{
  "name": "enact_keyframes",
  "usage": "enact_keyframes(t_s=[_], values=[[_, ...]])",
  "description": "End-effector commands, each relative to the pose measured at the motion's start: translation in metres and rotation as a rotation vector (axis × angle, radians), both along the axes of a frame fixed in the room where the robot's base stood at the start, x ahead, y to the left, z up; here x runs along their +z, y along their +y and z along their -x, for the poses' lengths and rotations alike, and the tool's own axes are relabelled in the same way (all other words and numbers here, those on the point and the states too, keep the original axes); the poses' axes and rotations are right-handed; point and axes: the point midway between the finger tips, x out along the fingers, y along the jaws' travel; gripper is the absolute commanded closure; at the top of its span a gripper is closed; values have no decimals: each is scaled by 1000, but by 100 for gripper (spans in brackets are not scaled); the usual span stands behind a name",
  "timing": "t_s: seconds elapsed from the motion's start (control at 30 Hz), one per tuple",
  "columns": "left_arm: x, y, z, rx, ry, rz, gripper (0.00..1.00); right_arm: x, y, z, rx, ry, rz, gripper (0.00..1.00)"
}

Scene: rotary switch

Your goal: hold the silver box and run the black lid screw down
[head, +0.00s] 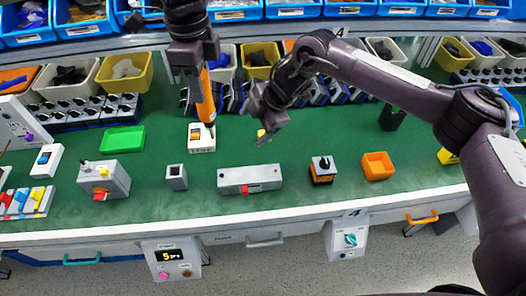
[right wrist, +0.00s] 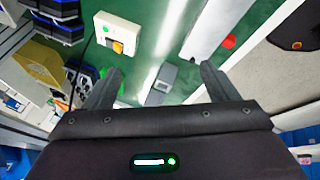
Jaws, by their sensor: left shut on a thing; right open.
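A long silver box (head: 235,180) with a red knob (head: 249,188) on its front side lies near the bench's front edge. It also shows at the top of the right wrist view (right wrist: 208,28). I cannot make out a black lid screw on it for certain. My left gripper (head: 197,62) is shut on a tool with an orange handle (head: 206,95), held nearly upright. The tool's lower end is over a white switch box (head: 201,142); I cannot tell whether they touch. My right gripper (head: 264,122) is open and empty, above the green bench behind the silver box.
A small grey box (head: 176,178) and a grey box with a red knob (head: 116,181) stand left of the silver box. Bins line the back. Green bench shows between these things.

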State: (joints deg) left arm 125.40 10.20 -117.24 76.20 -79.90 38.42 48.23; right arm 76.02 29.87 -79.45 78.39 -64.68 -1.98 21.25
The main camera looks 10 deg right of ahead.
Motion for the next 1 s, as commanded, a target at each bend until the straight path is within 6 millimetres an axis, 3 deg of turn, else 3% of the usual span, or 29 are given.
enact_keyframes(t_s=[0.1, 0.3, 0.57, 1.0], values=[[1, 0, 0, 0, -2, 1, 100, -34, 1, 23, -144, 154, 158, 20], [1, 0, 0, 0, -2, 1, 100, -58, -11, 44, -330, 258, 352, 20], [1, 0, 0, 0, -2, 1, 100, -74, -16, 51, -395, 279, 413, 20], [1, 0, 0, 0, -2, 1, 100, -150, -17, 52, -393, 279, 413, 20]])
